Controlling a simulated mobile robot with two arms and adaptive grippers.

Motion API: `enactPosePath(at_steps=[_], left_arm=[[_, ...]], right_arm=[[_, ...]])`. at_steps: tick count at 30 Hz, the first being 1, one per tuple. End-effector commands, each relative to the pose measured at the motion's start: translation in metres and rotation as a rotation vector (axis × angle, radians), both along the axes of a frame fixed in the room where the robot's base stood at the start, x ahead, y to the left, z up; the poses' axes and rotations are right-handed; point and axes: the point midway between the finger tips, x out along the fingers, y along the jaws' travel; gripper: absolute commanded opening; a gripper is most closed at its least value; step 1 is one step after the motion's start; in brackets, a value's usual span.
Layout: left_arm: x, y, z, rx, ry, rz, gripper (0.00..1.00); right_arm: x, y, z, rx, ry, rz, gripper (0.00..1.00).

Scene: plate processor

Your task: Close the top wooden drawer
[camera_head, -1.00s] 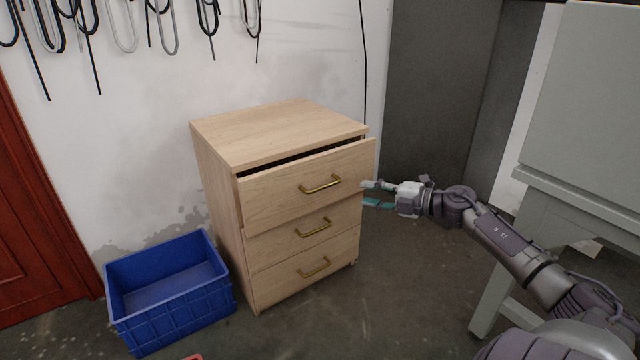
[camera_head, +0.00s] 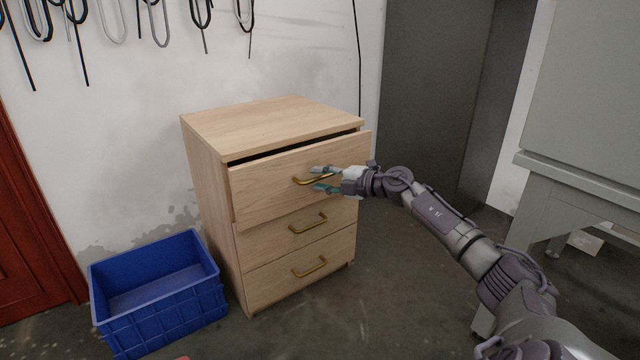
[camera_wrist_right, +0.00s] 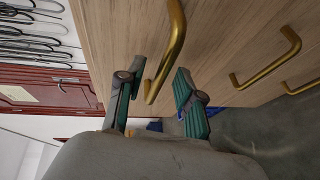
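The wooden cabinet has three drawers with brass handles. Its top drawer (camera_head: 262,190) stands partly open, with a dark gap under the cabinet top (camera_head: 270,122). My right gripper (camera_head: 318,179) is in front of the top drawer at its brass handle (camera_head: 303,182). In the right wrist view, the two teal fingers of my right gripper (camera_wrist_right: 152,100) are apart, and the top handle (camera_wrist_right: 168,52) reaches toward the space between them. I cannot tell whether they touch the handle or the drawer front. My left gripper is not in view.
A blue crate (camera_head: 205,288) stands on the floor left of the cabinet. A grey bench (camera_head: 575,185) is at the right, near my right arm. Cables (camera_head: 150,20) hang on the wall behind. Floor in front of the cabinet is clear.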

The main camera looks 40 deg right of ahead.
Motion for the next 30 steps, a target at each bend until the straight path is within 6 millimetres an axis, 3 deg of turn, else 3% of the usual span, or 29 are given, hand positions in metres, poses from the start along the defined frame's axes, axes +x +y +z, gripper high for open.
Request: enactPosePath(at_steps=[12, 18, 30], left_arm=[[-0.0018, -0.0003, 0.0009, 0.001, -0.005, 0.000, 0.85], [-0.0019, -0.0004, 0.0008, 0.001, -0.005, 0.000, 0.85], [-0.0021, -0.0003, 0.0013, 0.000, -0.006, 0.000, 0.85]], right_arm=[[0.0050, 0.0018, -0.0009, 0.000, 0.001, 0.000, 0.34], [0.0049, 0.0019, -0.0008, -0.001, 0.001, 0.001, 0.01], [0.0056, 0.0015, -0.0010, -0.001, 0.002, 0.000, 0.00]])
